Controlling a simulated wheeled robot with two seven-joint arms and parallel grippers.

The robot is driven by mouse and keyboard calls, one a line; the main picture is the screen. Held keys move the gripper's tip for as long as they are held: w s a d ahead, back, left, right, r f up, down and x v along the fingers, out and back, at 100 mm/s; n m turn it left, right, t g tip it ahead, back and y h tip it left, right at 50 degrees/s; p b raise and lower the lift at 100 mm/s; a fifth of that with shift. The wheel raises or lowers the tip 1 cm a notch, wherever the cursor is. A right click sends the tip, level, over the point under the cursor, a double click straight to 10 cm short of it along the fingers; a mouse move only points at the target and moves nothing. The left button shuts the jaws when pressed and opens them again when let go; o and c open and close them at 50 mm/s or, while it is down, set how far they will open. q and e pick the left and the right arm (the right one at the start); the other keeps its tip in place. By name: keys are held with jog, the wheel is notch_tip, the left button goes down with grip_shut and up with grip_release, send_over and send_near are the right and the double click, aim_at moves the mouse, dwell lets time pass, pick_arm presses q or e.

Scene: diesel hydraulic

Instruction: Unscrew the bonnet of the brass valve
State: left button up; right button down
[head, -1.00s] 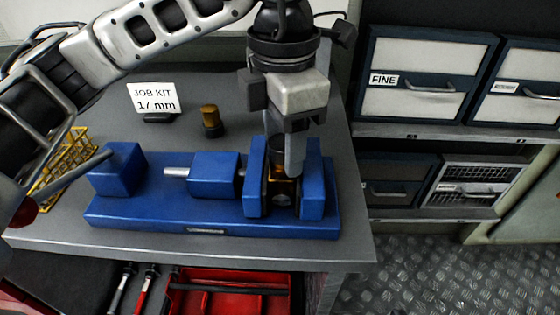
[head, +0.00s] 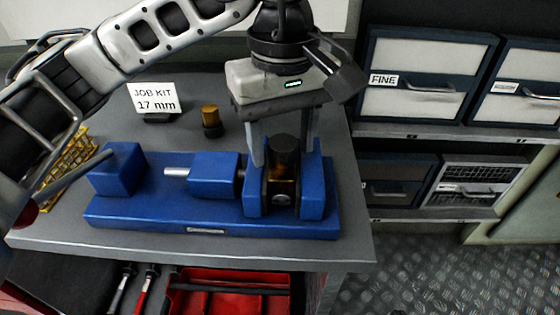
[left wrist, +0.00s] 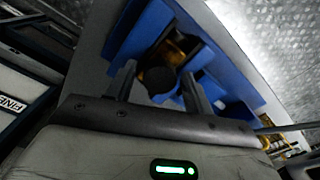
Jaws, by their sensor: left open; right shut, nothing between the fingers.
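The brass valve (head: 283,188) is held between the jaws of a blue vise (head: 215,224), with a dark round bonnet (head: 284,147) on top. My left gripper (head: 284,152) points down over the valve. It is open, with one finger on either side of the bonnet and visible gaps. In the left wrist view the bonnet (left wrist: 158,80) lies between the two spread fingers (left wrist: 160,90), with brass showing beyond it. The depth of the fingertips against the bonnet is hard to judge. My right gripper is not seen.
A small brass-topped part (head: 210,121) and a "JOB KIT 17 mm" card (head: 156,98) stand on the grey bench (head: 350,240). A yellow wire rack (head: 66,165) is at left. A red tray (head: 225,300) is below the front edge; drawers (head: 425,85) stand at right.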

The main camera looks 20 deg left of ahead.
pick_arm(q)
jog(key=c, duration=0.8)
jog(key=shift+o, duration=0.2)
jog(key=n, duration=0.7)
jog(key=shift+n, duration=0.4)
jog(key=n, duration=0.7)
jog(key=shift+r, duration=0.15)
jog(key=shift+r+p, duration=0.5)
jog(key=shift+r, duration=0.25)
jog(key=shift+r, duration=0.3)
jog(key=shift+r, duration=0.1)
